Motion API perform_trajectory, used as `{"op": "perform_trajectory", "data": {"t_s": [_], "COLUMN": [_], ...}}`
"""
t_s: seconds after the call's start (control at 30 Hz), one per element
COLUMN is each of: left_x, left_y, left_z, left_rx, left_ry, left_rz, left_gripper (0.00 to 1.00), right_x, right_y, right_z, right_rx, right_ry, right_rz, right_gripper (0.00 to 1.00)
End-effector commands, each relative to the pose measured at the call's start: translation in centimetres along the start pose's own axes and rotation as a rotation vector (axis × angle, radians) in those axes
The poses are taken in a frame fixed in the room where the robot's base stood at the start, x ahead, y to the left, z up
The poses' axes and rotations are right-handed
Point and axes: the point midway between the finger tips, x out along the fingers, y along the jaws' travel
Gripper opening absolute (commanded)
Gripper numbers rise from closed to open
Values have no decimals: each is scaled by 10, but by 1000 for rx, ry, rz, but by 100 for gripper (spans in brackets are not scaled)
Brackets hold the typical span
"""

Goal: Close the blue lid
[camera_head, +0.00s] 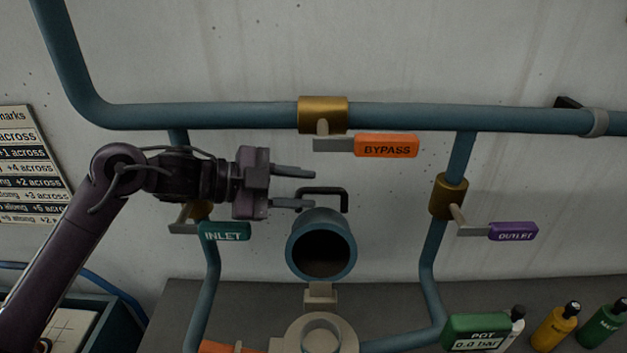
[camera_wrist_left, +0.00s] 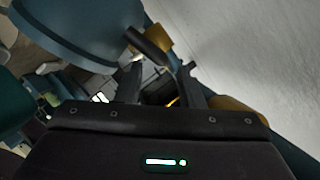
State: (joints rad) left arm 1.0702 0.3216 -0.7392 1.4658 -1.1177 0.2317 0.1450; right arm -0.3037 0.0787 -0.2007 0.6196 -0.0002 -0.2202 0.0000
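The blue lid (camera_head: 321,227) stands raised on its hinge above the grey pot (camera_head: 348,339), its dark hollow underside facing the head camera. A black bar handle (camera_head: 345,200) sits at its far upper side. In the left wrist view the lid (camera_wrist_left: 72,38) is at the upper left and its handle (camera_wrist_left: 148,42) reaches toward the fingertips. My left gripper (camera_head: 311,188) is open, its two fingers pointing right at the handle's left end. It also shows in the left wrist view (camera_wrist_left: 160,70). I cannot tell whether the fingers touch the handle. My right gripper is out of view.
Blue pipes frame the lid, with an orange BYPASS lever (camera_head: 386,146) above, a green INLET lever (camera_head: 224,231) under my left wrist and a purple OUTLET lever (camera_head: 513,231) right. A green POT gauge (camera_head: 476,330) and bottles (camera_head: 556,327) stand at lower right.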

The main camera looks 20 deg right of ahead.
Motion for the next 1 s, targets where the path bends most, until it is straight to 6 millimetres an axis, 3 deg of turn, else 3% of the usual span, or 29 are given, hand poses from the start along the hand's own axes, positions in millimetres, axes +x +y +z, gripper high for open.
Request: {"op": "perform_trajectory", "data": {"t_s": [0.2, 0.53, 0.8, 1.0], "left_x": [25, 29, 29, 29], "left_y": [-1, 0, 0, 0], "left_z": [-1, 1, 1, 1], "left_rx": [-2, -1, -1, -1], "left_ry": [0, -2, -1, -1], "left_rz": [0, 0, 0, 0], "left_gripper": [34, 34, 0, 0], "right_x": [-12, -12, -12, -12], "right_y": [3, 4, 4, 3], "right_z": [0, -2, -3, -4], "right_rx": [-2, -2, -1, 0], "right_ry": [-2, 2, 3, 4], "right_rz": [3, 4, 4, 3], "right_gripper": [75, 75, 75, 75]}}
